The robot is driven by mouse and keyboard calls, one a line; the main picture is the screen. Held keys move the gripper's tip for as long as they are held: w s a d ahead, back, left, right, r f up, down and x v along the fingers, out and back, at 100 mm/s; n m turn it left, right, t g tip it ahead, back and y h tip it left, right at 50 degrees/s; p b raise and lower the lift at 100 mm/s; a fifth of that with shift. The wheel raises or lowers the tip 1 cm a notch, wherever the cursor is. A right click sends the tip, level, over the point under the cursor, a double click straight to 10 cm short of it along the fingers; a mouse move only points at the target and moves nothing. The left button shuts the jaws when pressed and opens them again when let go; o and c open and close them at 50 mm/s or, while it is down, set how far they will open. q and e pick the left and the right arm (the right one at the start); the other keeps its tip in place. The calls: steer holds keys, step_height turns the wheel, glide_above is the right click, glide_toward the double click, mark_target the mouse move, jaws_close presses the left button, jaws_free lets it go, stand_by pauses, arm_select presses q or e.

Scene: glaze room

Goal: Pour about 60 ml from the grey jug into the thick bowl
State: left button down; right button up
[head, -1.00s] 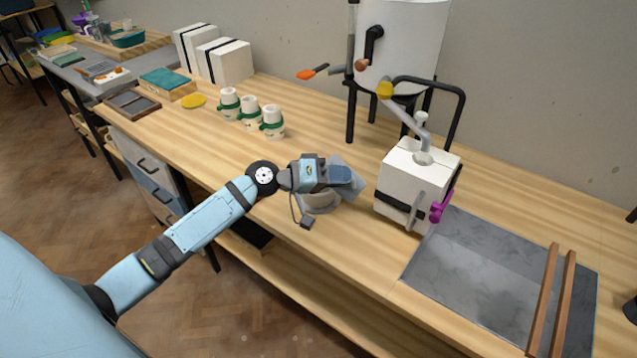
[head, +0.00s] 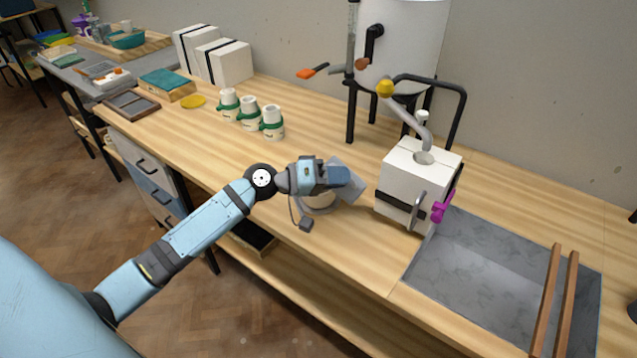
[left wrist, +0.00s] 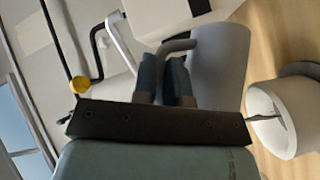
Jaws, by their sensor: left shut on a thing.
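My left gripper (head: 338,177) is shut on the handle of the grey jug (head: 353,188), above the front part of the bench. In the left wrist view the jug (left wrist: 222,62) is strongly tilted, with its handle between the fingers (left wrist: 165,78); its mouth is hidden behind the gripper. The thick bowl (head: 320,201), pale with a grey part, stands on the bench just below, partly covered by the gripper. In the left wrist view a thin grey streak, seemingly poured liquid, enters the mouth of the bowl (left wrist: 292,112). Its fill level cannot be read. My right gripper is not in view.
A white box-shaped device (head: 408,180) with a purple clamp stands right of the jug. A grey slab (head: 480,265) with two wooden bars lies further right. Three cups with green bands (head: 250,114) stand behind left. A white tank (head: 405,45) stands at the back.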

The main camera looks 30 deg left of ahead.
arm_select(q)
steer(key=shift+a+f+n+h+b, duration=0.15)
steer(key=shift+a+n+h+b, duration=0.15)
steer(key=shift+b, duration=0.45)
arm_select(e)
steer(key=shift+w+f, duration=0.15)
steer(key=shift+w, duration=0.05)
arm_select(q)
steer(key=shift+t, duration=0.3)
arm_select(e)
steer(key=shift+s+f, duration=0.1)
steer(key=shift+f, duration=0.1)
arm_select(q)
steer(key=d+m+y+p, duration=0.1)
steer(key=p, duration=0.2)
steer(key=r+m+g+p, duration=0.1)
steer(key=p, duration=0.2)
steer(key=shift+d+y, duration=0.4)
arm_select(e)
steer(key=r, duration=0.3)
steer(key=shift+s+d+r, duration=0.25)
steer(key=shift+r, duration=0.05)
